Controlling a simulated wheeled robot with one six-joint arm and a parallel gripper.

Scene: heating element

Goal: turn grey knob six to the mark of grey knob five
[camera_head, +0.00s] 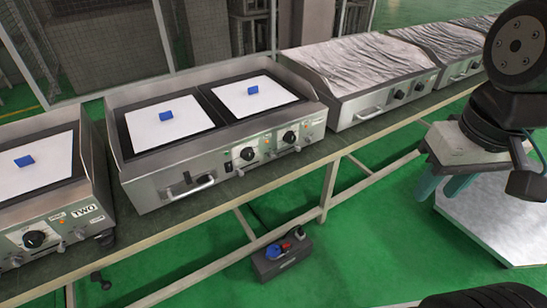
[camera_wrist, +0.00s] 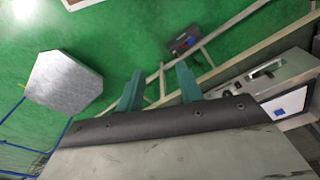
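The middle heating unit (camera_head: 205,180) has a front panel with two large dark knobs, a left one (camera_head: 248,153) and a right one (camera_head: 289,137). Small knobs or lights sit near them, too small to tell apart. The left unit, marked TWO, has a dark knob (camera_head: 34,239) and small greyish knobs (camera_head: 61,247). I cannot read which knobs are five and six. My gripper (camera_head: 443,188) is at the right, well away from the panels, with teal fingers apart and nothing between them. The wrist view shows the open fingers (camera_wrist: 160,80) too.
The units stand on a long bench (camera_head: 240,192). Blue blocks (camera_head: 166,116) lie on white plates. Wrapped units (camera_head: 358,65) stand to the right. A dark box with plugs (camera_head: 280,262) is on the green floor below. A grey slab (camera_head: 500,215) is beneath my gripper. The floor before the bench is mostly clear.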

